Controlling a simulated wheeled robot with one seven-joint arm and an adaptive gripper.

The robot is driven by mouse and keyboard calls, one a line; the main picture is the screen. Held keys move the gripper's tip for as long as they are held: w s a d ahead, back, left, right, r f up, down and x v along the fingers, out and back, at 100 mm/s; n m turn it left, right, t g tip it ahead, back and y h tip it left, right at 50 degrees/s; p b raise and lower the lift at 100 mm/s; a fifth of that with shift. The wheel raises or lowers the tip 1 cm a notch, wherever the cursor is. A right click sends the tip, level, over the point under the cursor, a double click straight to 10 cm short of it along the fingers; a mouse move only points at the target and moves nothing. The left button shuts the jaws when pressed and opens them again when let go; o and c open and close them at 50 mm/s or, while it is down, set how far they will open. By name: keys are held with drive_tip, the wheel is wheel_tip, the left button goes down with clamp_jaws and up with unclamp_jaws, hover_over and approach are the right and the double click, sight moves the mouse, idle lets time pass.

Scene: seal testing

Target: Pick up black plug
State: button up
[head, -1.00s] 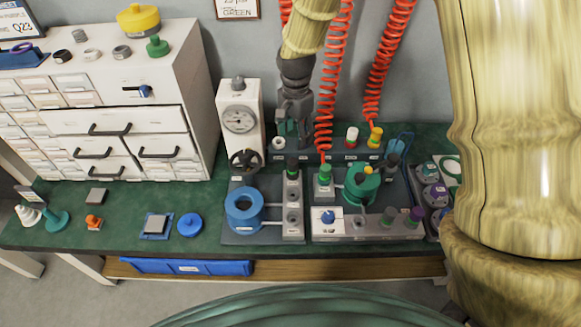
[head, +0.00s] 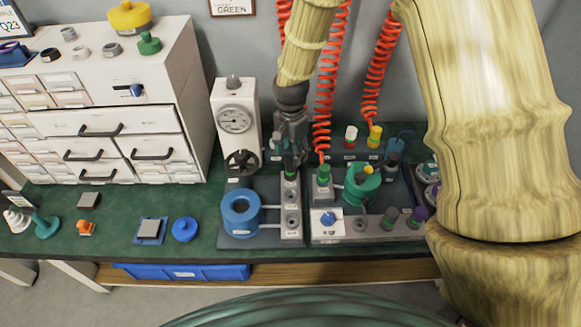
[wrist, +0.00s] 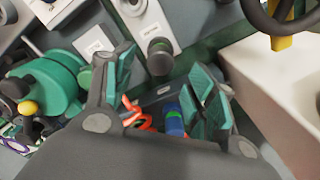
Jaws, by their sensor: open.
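The black plug (head: 290,174) stands in the back of a grey block (head: 291,222) on the bench, largely hidden by my gripper in the head view. In the wrist view, a dark round-topped plug (wrist: 160,58) sits on the grey block, just beyond the gap between my fingers. My gripper (head: 290,152) points down just above the plug. In the wrist view my gripper (wrist: 168,88) is open, with green finger pads apart and nothing held. I cannot tell whether the fingers touch the plug.
A blue ring (head: 240,214) stands left of the block, and a green round vessel (head: 361,186) stands right. A white gauge unit (head: 235,120) with a black handwheel (head: 241,163) rises close behind on the left. Red coiled hoses (head: 326,95) hang near my arm.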

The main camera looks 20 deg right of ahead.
sight(290, 161)
drive_tip(key=shift+a+f, duration=0.1)
drive_tip(key=shift+f, duration=2.25)
drive_tip(key=c, duration=1.2)
